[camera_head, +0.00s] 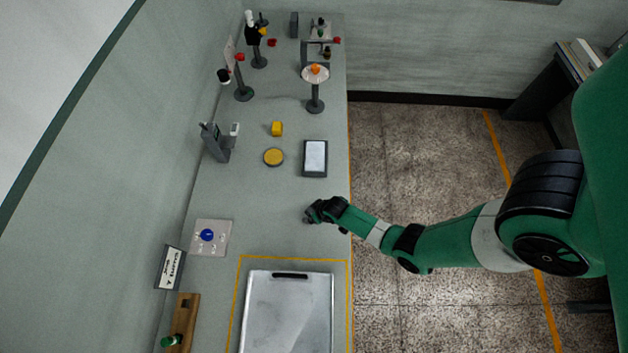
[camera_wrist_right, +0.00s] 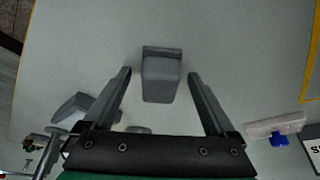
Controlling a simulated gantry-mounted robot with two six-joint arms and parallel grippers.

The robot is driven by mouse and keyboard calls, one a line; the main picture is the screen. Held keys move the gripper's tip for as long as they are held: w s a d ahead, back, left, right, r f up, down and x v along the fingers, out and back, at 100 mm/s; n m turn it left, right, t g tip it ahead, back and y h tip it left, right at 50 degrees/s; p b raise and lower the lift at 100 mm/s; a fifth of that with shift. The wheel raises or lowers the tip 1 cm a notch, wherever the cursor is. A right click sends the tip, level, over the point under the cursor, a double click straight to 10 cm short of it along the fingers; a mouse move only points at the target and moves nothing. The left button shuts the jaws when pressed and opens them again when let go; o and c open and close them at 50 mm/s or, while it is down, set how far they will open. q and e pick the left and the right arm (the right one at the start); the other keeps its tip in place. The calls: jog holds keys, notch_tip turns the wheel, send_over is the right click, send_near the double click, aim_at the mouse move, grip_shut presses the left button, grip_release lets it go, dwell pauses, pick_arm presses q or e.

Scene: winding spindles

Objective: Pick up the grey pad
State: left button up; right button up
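A grey block-like pad (camera_wrist_right: 162,80) with a raised strip along one end lies on the bench in the right wrist view. My right gripper (camera_wrist_right: 159,74) is open, with one finger on each side of the pad and a visible gap on both sides. In the head view my right gripper (camera_head: 310,216) is low over the bench near its right edge. It hides most or all of the pad there. My left gripper is not in view.
A metal tray (camera_head: 288,315) sits inside a yellow outline on the near side. A blue-knob plate (camera_head: 209,237) is at left. Bench around the gripper is clear.

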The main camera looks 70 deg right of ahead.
grip_shut()
dwell(0.3)
notch_tip(320, 180, up, 3)
jog(key=shift+r+p, duration=0.15)
jog(key=shift+p, duration=0.75)
jog(key=s+d+r+p, duration=0.2)
jog(key=s+r+p, duration=0.2)
jog(key=s+r, duration=0.1)
jog(key=s+d+r+p, duration=0.3)
jog(key=s+r+p, duration=0.1)
jog(key=s, duration=0.4)
jog(key=shift+d+r, duration=0.25)
jog(key=shift+r, duration=0.1)
